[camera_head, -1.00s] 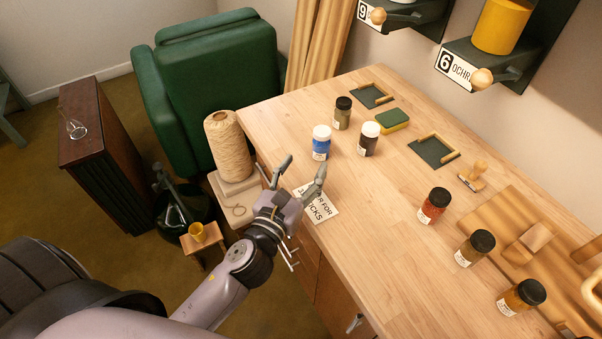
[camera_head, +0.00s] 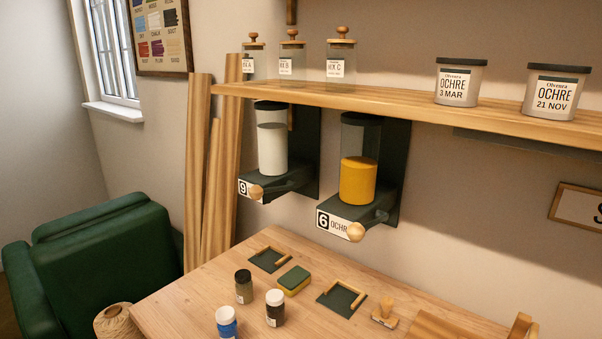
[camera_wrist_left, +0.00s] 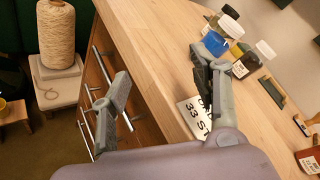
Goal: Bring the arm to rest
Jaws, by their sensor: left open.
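My left gripper (camera_wrist_left: 165,82) shows in the left wrist view with its two fingers spread and nothing between them. It is over the front edge of the wooden table (camera_wrist_left: 150,50); the table also fills the bottom of the head view (camera_head: 190,305). One finger covers part of a white printed card (camera_wrist_left: 191,118) at the table edge. I cannot tell if that finger touches the card. My arms and grippers are outside the head view.
A blue jar (camera_head: 227,322), a dark jar (camera_head: 275,310) and an olive jar (camera_head: 243,288) stand on the table near a green-yellow sponge (camera_head: 294,281). Dispensers (camera_head: 358,180) and a shelf (camera_head: 400,98) are above. Drawer handles (camera_wrist_left: 103,65) line the table's front. A yarn cone (camera_wrist_left: 56,35) stands left.

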